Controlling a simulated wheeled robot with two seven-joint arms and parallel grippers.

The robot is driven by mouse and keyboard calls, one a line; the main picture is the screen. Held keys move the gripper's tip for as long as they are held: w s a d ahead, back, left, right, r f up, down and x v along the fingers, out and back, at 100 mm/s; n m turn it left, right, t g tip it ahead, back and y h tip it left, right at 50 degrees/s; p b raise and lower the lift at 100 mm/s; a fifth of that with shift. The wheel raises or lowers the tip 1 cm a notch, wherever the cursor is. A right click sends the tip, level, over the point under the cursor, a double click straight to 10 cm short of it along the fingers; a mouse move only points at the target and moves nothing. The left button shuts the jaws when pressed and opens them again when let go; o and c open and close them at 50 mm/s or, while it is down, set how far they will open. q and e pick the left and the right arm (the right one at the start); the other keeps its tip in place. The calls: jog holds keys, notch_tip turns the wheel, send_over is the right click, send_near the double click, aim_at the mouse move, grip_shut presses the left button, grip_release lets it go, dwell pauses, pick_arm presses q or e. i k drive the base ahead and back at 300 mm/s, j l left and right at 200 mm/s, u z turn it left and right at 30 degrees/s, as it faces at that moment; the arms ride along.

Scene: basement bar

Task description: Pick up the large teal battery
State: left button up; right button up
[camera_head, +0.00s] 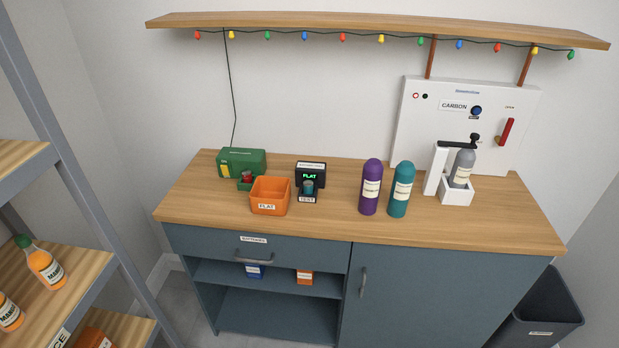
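A short teal cylinder, which looks like the teal battery (308,187), stands upright in the front of a small black tester (311,173) on the wooden counter. The tester's display reads FLAT in green, and a label at its foot reads TEST. An orange open box (270,197) labelled FLAT stands just left of the tester. A green box (241,161) with a small red item (246,177) in its front holder stands behind it to the left. Neither of my grippers is in view.
A purple bottle (370,187) and a teal bottle (401,190) stand right of the tester. A white carbonating machine (433,170) holds a grey bottle (461,168). A drawer (300,252) is shut below the counter (320,227). Shelves with orange bottles stand at left; a dark bin (540,305) at right.

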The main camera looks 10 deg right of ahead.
aim_at(308, 186)
jog(key=i, duration=1)
